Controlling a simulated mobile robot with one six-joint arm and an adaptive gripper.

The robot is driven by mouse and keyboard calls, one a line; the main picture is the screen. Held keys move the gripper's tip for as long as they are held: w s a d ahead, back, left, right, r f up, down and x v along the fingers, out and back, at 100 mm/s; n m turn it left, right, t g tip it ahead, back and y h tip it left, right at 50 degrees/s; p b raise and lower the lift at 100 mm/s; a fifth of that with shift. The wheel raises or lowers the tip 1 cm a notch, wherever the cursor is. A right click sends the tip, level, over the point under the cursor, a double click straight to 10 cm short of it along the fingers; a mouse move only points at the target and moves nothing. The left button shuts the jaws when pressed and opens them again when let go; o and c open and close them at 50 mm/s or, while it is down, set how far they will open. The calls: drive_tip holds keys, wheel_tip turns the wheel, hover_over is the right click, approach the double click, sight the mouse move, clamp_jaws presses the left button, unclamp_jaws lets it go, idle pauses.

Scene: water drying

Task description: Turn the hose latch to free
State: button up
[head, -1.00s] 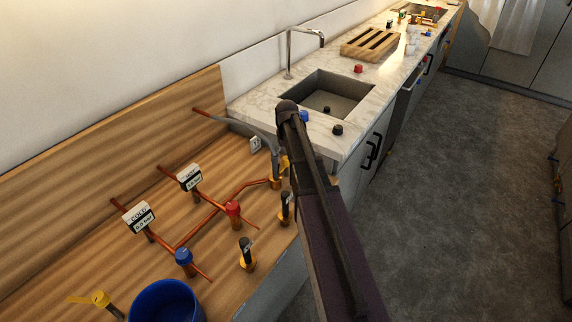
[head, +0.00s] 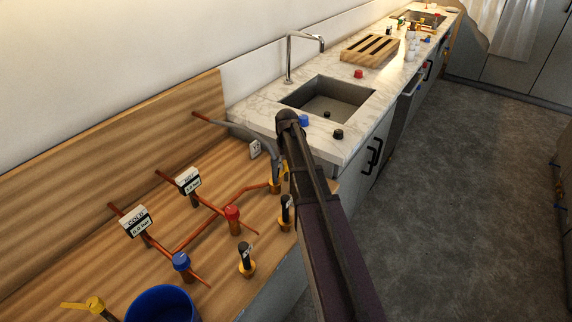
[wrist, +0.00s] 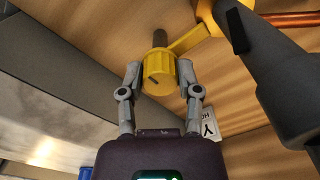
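The hose latch is a yellow ribbed knob (wrist: 159,78) with a dark mark on its face, seen in the wrist view. A yellow arm joins it to the fitting at the upper right. My gripper (wrist: 160,74) has one grey finger on each side of the knob, and both fingertips appear to touch it. In the head view my arm hides most of the latch and gripper. The grey hose (head: 245,131) bends down to a yellow-based copper fitting (head: 274,187) beside my arm. A large dark grey pipe part (wrist: 262,65) fills the right of the wrist view.
Copper pipes carry a red valve (head: 233,213), a blue valve (head: 181,262) and two gauges. Two black-handled yellow fittings (head: 246,258) stand near the bench's front edge. A blue bucket (head: 162,303) is at the bottom. A sink (head: 328,98) lies beyond.

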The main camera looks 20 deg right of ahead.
drive_tip(key=shift+a, duration=0.1)
clamp_jaws()
drive_tip(key=shift+m, duration=0.3)
drive_tip(key=m, duration=0.8)
drive_tip(key=shift+m, duration=0.3)
drive_tip(key=m, duration=0.4)
drive_tip(key=shift+m, duration=0.3)
drive_tip(key=m, duration=0.4)
drive_tip(key=shift+s, duration=0.1)
